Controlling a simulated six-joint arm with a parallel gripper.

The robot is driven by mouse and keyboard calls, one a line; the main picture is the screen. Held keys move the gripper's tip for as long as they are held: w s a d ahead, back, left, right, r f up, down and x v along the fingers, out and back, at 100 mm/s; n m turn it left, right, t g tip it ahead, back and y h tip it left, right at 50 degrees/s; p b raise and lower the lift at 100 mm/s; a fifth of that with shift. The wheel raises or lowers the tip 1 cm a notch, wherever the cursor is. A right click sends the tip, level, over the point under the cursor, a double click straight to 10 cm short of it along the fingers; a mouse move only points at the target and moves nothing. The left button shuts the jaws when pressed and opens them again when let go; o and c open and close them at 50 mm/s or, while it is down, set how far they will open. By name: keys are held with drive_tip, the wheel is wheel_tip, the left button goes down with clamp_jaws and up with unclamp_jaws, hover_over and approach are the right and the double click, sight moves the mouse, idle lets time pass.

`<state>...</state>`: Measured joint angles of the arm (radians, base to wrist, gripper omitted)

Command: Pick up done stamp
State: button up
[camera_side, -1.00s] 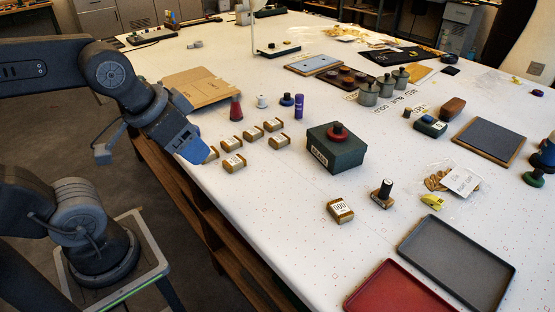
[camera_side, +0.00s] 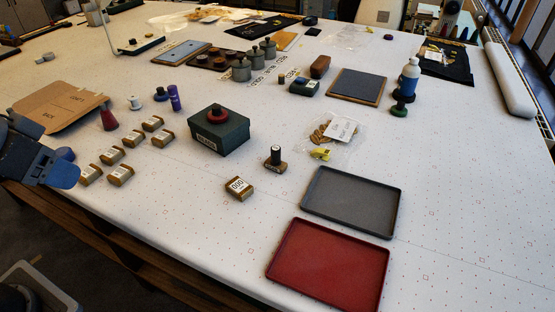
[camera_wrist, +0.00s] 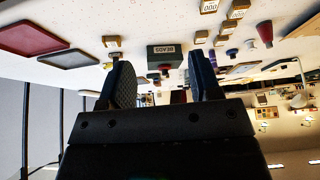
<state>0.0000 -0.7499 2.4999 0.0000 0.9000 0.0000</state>
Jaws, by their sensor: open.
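A stamp with a black handle on a small wooden base (camera_side: 276,163) stands upright on the white table, right of the green box; I cannot read any word on it. In the wrist view, which is upside down, the stamp (camera_wrist: 113,42) hangs near the upper left. My gripper (camera_side: 62,170) is at the left edge of the side view, over the table's near left edge and far from the stamp. In the wrist view my gripper (camera_wrist: 163,78) has its two fingers apart with nothing held between them.
A green box (camera_side: 220,135) marked BEADS carries a red knob (camera_side: 217,114). A wooden block (camera_side: 239,188) marked 000 lies near the stamp; several similar blocks (camera_side: 112,155) lie left. A grey tray (camera_side: 352,203), a red tray (camera_side: 330,262) and a bag (camera_side: 336,130) are on the right.

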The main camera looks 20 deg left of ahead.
drive_tip(key=shift+c, duration=0.2)
drive_tip(key=w+d+r+m+g, duration=0.25)
drive_tip(key=w+r+m, duration=0.35)
drive_tip(key=w, duration=0.5)
drive_tip(key=m+g+h, duration=0.1)
drive_tip(key=m+g, duration=0.2)
drive_tip(key=m, duration=0.9)
hover_over(275, 148)
drive_tip(key=a, duration=0.2)
wheel_tip(275, 148, down, 8)
drive_tip(key=f, duration=0.2)
drive_tip(key=d+f, duration=0.1)
drive_tip(key=f, duration=0.5)
drive_tip(key=shift+w+d+f, duration=0.25)
drive_tip(key=shift+s+d+f, duration=0.15)
drive_tip(key=shift+d+f, duration=0.05)
drive_tip(key=shift+f, duration=1.1)
drive_tip(key=shift+s+d+f, duration=0.15)
drive_tip(key=shift+f, duration=1.1)
drive_tip(key=c, duration=1)
